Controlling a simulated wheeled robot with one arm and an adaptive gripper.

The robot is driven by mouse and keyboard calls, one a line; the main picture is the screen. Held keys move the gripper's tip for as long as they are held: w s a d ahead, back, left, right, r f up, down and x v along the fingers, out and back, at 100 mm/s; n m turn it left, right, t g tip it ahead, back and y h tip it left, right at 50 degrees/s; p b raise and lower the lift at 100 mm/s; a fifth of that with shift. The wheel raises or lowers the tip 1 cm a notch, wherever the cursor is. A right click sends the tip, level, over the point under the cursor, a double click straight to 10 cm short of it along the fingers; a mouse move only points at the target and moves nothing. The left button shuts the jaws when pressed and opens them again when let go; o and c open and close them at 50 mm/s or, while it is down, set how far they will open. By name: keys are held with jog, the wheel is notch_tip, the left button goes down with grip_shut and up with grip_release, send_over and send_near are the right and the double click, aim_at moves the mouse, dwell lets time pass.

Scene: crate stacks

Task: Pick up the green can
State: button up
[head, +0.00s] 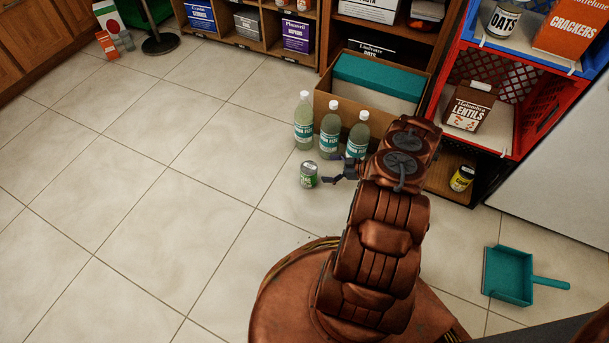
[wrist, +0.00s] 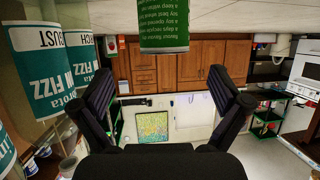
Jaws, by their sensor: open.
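The green can (head: 308,175) stands on the tiled floor in the head view, in front of the bottles. In the wrist view, which looks upside down, the green can (wrist: 163,38) is at the top centre, cut off by the frame edge. My gripper (head: 332,171) is beside the can on its right, low near the floor. In the wrist view my gripper (wrist: 165,105) has its two dark fingers spread wide, with nothing between them. The can appears beyond the fingertips. Whether a finger touches it I cannot tell.
Several bottles with teal labels (head: 329,130) stand close behind the can. A cardboard box (head: 323,105) and shelves are behind them. A red crate (head: 527,122) stands at right, and a teal dustpan (head: 508,275) lies lower right. Floor to the left is clear.

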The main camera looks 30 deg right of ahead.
aim_at(309, 169)
jog(key=b+x, duration=0.1)
jog(key=x, duration=0.1)
jog(key=b+x, duration=0.1)
jog(key=x, duration=0.2)
jog(key=b+x, duration=0.1)
jog(key=x, duration=0.1)
jog(key=shift+s+a+f, duration=0.1)
jog(key=shift+a+f, duration=0.2)
jog(key=shift+a, duration=0.1)
jog(key=shift+w+a, duration=0.2)
jog(key=shift+w, duration=0.15)
jog(key=shift+c, duration=0.4)
jog(key=c, duration=1.6)
jog(key=shift+o, duration=0.2)
